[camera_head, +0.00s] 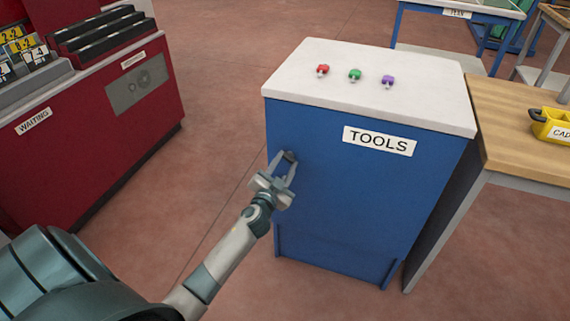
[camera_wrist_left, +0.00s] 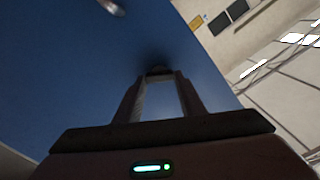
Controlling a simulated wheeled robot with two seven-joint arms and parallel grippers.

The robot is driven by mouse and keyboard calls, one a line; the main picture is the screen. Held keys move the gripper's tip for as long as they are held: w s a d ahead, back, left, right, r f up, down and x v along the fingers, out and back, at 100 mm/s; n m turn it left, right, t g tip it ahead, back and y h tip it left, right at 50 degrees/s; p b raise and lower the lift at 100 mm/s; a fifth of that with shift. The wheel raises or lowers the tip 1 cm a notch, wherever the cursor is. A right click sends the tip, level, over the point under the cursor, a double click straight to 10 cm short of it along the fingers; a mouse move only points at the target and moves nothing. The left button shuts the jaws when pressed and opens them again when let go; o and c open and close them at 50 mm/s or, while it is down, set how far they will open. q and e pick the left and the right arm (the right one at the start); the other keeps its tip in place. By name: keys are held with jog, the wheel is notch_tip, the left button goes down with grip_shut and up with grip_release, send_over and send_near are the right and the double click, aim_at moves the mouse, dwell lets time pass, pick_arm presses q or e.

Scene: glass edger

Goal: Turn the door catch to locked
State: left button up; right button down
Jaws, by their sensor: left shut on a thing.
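The blue tool cabinet (camera_head: 350,200) has a white top and a label reading TOOLS. The door catch (camera_head: 290,156) is a small dark knob on the left part of its front face. My left gripper (camera_head: 283,164) is at the cabinet front with its fingertips shut on the catch. In the left wrist view the fingers (camera_wrist_left: 160,78) close around the dark catch (camera_wrist_left: 158,71) against the blue door. The fingers hide much of the catch, so I cannot tell which way it is turned. My right gripper is not in view.
Red, green and purple small items (camera_head: 355,75) lie on the cabinet top. A wooden table (camera_head: 520,110) with a yellow bin (camera_head: 552,126) adjoins on the right. A red unit (camera_head: 100,120) labelled WAITING stands at the left. The floor between is clear.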

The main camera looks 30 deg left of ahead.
pick_arm(q)
jog(key=m, duration=0.3)
jog(key=shift+m, duration=0.9)
jog(key=m, duration=0.2)
jog(key=shift+d+m, duration=0.1)
jog(key=shift+m, duration=0.2)
jog(key=m, duration=0.3)
jog(key=shift+f, duration=0.15)
jog(key=shift+m, duration=0.6)
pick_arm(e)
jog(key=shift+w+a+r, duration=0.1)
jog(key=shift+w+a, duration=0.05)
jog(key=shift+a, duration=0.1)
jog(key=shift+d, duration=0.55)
